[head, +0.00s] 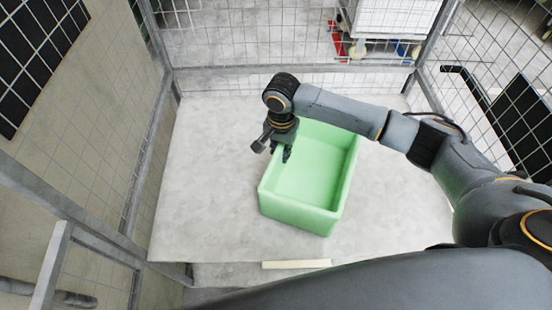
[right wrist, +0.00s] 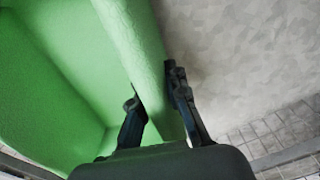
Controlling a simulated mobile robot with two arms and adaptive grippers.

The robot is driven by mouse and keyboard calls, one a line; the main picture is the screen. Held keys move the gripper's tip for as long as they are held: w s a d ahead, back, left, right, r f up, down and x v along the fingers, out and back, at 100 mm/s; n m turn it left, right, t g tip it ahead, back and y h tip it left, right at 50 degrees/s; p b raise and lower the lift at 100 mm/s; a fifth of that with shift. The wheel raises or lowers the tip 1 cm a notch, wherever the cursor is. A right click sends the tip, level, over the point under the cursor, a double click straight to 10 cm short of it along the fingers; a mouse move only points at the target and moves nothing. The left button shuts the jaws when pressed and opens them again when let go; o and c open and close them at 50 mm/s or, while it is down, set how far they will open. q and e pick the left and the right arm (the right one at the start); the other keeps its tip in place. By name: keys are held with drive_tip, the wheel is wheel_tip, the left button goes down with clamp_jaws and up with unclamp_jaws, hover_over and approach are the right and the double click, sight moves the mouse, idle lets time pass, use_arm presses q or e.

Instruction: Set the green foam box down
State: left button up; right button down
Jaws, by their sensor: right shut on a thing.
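The green foam box (head: 305,217) is an open, empty tray over the middle of the pale table in the head view. Its walls and floor also show at the left of the right wrist view (right wrist: 45,95). My right gripper (head: 285,152) comes down at the box's left wall, near the far end. In the right wrist view my right gripper (right wrist: 152,100) has one finger inside the box and one outside, shut on the wall. I cannot tell whether the box's underside touches the table. My left gripper is not in view.
The pale table (head: 205,190) is bare to the left of the box. Wire mesh fencing (head: 270,40) with grey posts stands behind and on both sides. A pale strip (head: 297,264) lies at the table's near edge. A white cabinet (head: 395,18) stands beyond the fence.

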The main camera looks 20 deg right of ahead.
drive_tip(key=shift+a+f, duration=0.4)
drive_tip(key=shift+f, duration=0.05)
drive_tip(key=f, duration=0.1)
drive_tip(key=f+p, duration=0.1)
drive_tip(key=f, duration=0.1)
drive_tip(key=shift+w+a+f+p, duration=0.1)
drive_tip(key=shift+a+f+p, duration=0.15)
drive_tip(key=shift+f+p, duration=0.1)
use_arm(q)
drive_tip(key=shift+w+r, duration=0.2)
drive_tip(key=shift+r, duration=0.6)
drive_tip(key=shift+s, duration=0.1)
use_arm(e)
drive_tip(key=c, duration=1.3)
unclamp_jaws()
drive_tip(key=shift+c, duration=0.2)
use_arm(q)
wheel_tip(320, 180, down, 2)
drive_tip(key=b, duration=0.2)
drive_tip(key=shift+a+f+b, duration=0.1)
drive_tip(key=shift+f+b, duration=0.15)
drive_tip(key=shift+b, duration=0.1)
use_arm(e)
wheel_tip(320, 180, up, 12)
